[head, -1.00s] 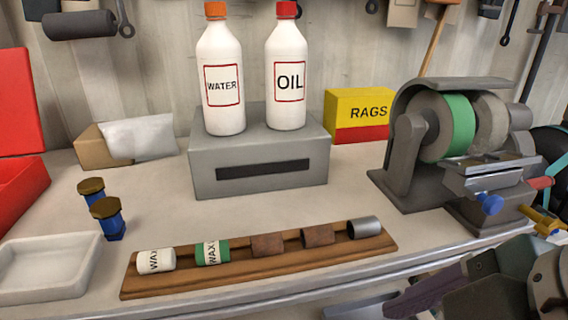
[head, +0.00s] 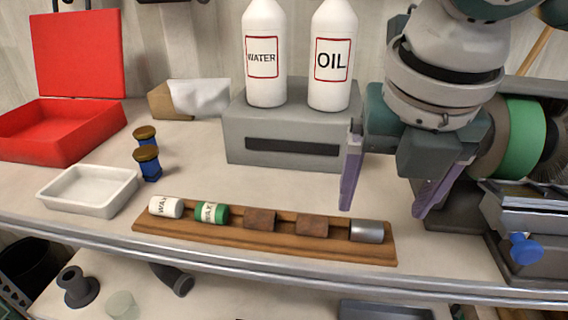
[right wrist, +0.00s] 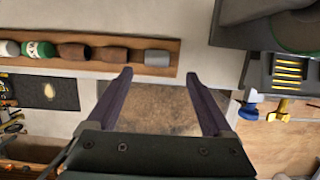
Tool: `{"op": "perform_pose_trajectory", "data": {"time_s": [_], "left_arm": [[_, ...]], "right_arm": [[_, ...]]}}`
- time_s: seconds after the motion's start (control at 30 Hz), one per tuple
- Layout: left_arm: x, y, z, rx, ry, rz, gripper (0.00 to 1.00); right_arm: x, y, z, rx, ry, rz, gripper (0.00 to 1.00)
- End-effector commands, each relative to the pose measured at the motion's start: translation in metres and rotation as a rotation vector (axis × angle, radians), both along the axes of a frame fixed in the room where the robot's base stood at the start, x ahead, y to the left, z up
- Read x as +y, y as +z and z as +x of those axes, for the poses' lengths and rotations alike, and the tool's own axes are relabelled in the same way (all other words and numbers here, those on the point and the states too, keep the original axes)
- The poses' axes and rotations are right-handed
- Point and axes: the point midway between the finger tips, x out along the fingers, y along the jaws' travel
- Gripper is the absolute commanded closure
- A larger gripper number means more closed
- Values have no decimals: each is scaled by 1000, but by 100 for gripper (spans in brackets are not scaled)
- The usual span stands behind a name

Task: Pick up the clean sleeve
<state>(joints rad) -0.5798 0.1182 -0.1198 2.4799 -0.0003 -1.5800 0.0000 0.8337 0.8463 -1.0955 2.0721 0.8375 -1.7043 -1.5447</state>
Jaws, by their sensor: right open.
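A clean grey metal sleeve (head: 367,231) lies on its side at the right end of a wooden rack (head: 280,247). Left of it on the rack lie two rusty brown sleeves (head: 312,225) and two wax-labelled cylinders, one white (head: 166,207) and one green and white (head: 211,212). My right gripper (head: 383,209) is open and empty above and behind the clean sleeve. In the right wrist view the clean sleeve (right wrist: 157,58) shows just beyond and between the two fingertips (right wrist: 160,75), with nothing between the fingers. My left gripper is not in view.
A grey block (head: 240,145) with water (head: 265,75) and oil (head: 333,75) bottles stands behind the rack. A grinder with a green wheel (head: 522,130) is at right. A white tray (head: 90,205), blue brown-capped pieces (head: 148,165) and a red box (head: 60,150) are at left.

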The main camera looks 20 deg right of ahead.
Motion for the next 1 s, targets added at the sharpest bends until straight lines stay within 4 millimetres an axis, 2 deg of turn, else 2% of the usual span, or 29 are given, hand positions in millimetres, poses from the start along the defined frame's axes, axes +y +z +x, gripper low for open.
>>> {"op": "perform_pose_trajectory", "data": {"time_s": [0.17, 0.33, 0.5, 0.77, 1.0], "left_arm": [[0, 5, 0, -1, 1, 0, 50], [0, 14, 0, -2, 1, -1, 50], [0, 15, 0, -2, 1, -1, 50], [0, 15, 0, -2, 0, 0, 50], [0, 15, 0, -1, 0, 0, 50]], "right_arm": [[-1, -14, 4, 2, -1, 1, 15], [-2, -35, 13, 3, -2, 1, 15], [-5, -56, 18, 0, 0, 0, 15], [-6, -59, 19, -3, 2, 0, 15], [-6, -59, 19, -4, 1, 0, 42]]}}
